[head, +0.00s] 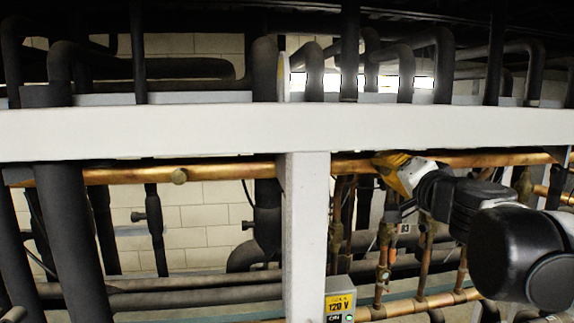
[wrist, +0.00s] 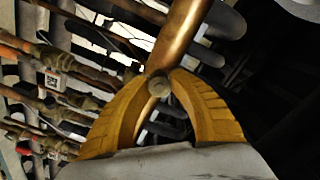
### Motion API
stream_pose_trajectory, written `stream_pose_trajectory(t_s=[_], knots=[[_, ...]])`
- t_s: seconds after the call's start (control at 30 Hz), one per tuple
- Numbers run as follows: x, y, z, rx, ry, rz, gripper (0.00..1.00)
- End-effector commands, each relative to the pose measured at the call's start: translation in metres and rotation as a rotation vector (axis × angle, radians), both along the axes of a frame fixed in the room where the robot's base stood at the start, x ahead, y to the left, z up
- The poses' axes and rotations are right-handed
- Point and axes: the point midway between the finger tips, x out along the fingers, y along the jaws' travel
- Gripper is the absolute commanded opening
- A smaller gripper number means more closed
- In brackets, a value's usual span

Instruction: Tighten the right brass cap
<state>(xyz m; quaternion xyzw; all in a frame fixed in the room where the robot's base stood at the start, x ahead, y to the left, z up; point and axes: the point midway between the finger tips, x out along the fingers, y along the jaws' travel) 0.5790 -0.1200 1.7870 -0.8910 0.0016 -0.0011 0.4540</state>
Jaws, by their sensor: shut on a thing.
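The right brass cap (wrist: 158,87) is a small round brass end on the copper pipe, seen in the wrist view between the tips of my gripper's yellow fingers. My gripper (wrist: 158,82) is shut on it, one fingertip on each side. In the head view my gripper (head: 388,163) is at the copper pipe (head: 480,160), just below the white beam and right of the white post; the right cap is hidden there by the fingers. Another brass cap (head: 179,176) sits on the left part of the pipe, away from my gripper.
A white horizontal beam (head: 220,130) runs right above the pipe. A white post (head: 305,230) stands left of my gripper, with a 120 V box (head: 340,303) at its foot. Vertical copper pipes with valves (head: 383,255) hang below my gripper. Black insulated pipes crowd behind.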

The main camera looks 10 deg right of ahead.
Motion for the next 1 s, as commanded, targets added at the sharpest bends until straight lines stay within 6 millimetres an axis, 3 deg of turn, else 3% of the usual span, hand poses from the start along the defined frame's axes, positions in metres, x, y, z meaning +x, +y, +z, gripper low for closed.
stream_pose_trajectory(t_s=[1.0], knots=[[0.0007,-0.0006,-0.0009,0.916,-0.004,0.001,0.0]])
